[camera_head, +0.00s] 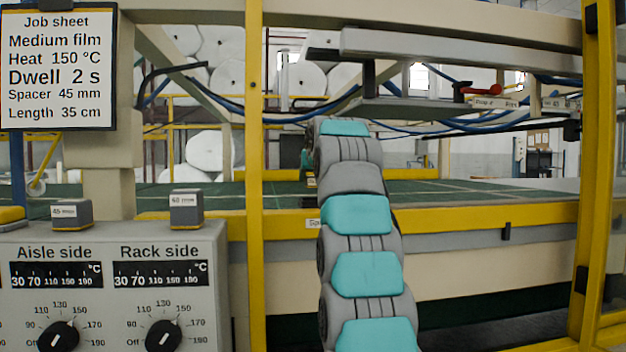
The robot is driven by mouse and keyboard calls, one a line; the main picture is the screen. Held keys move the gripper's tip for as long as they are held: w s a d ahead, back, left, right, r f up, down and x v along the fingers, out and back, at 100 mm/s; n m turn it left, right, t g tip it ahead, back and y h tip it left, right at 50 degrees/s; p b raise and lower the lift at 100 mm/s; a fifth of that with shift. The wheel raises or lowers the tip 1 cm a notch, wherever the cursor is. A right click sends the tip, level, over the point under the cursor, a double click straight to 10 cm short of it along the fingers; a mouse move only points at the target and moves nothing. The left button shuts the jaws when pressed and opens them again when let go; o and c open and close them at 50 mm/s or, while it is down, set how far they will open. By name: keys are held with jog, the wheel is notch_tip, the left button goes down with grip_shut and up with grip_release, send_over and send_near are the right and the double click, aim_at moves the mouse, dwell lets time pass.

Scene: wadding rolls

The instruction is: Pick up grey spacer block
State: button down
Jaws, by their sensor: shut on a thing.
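A grey spacer block (72,215) with a white label, which seems to read 45 mm, sits on top of the control box at the left. A second grey block (186,209), also with a white label in small print, stands on the same box to its right. My arm rises from the bottom centre and reaches away over the yellow rail. My gripper is hidden behind the arm's far end, so its jaws and anything in them cannot be seen. Both visible blocks are well left of my arm, with nothing touching them.
The control box (110,240) carries two dials. A job sheet (57,65) hangs above it, reading Spacer 45 mm. A yellow post (255,180) stands between the box and my arm. A red-handled lever (481,89) is at upper right. Beyond the rail lies a green bed (480,190).

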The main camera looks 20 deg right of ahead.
jog(key=shift+s+d+b, duration=0.15)
jog(key=shift+s+b, duration=0.45)
jog(key=shift+s, duration=0.45)
jog(key=s+d+r+b, duration=0.1)
jog(key=s+d+b, duration=0.1)
jog(key=s, duration=1.1)
jog(key=shift+s+r, duration=0.25)
jog(key=shift+s, duration=0.1)
